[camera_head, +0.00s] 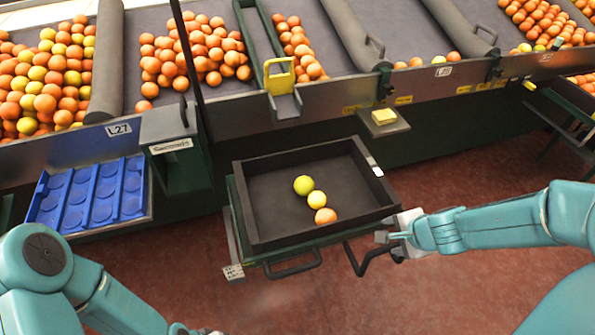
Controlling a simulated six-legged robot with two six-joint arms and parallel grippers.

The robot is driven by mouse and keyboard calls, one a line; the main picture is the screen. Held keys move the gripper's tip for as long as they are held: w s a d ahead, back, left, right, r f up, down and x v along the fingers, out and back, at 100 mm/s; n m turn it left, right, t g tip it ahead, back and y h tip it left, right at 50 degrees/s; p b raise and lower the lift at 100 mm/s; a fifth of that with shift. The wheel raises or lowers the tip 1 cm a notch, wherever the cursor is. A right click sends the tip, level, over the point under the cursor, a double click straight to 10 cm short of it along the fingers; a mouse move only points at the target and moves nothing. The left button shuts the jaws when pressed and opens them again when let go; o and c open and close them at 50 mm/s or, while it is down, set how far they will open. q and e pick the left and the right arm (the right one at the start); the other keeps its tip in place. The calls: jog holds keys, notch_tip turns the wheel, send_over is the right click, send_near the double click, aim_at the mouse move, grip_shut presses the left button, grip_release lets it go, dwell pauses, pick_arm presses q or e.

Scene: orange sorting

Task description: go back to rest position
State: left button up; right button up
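A black tray (262,238) sits on a green stand in front of the sorting line. Three fruits lie in it in a slanting row: a yellow-green one (303,185), a yellow one (317,199) and an orange one (325,216). My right gripper (388,237) is just outside the tray's right front corner; I cannot tell whether it touches the tray or whether its fingers are open. My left arm comes in at the bottom left, and its gripper (195,331) is mostly cut off by the bottom edge.
The sorting line with heaps of oranges (200,50) runs across the back. A blue tray (90,195) with round recesses is at left, beside a dark green box (175,140). Red floor (450,180) is clear at right.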

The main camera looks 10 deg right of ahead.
jog(key=shift+r+p, duration=0.65)
jog(key=shift+r, duration=0.3)
jog(key=shift+f, duration=0.1)
jog(key=a, duration=0.1)
jog(key=a+p, duration=0.1)
jog(key=a+f+g, duration=0.1)
jog(key=shift+s+a+n+y+p, duration=0.15)
jog(key=shift+s+n+y+p, duration=0.15)
jog(key=shift+y, duration=0.1)
jog(key=s+a+f+n+g+y+p, duration=0.1)
jog(key=s+a+f+n+g+p, duration=0.1)
jog(key=s+a+f+n, duration=0.3)
jog(key=s+a+f+n+g+y+p, duration=0.1)
jog(key=s+a+f+n+g+p, duration=0.1)
jog(key=s+a+f+n, duration=0.3)
jog(key=shift+s+a+f+n+y, duration=0.4)
jog(key=shift+s+a+n, duration=0.5)
jog(key=shift+a+n, duration=1.75)
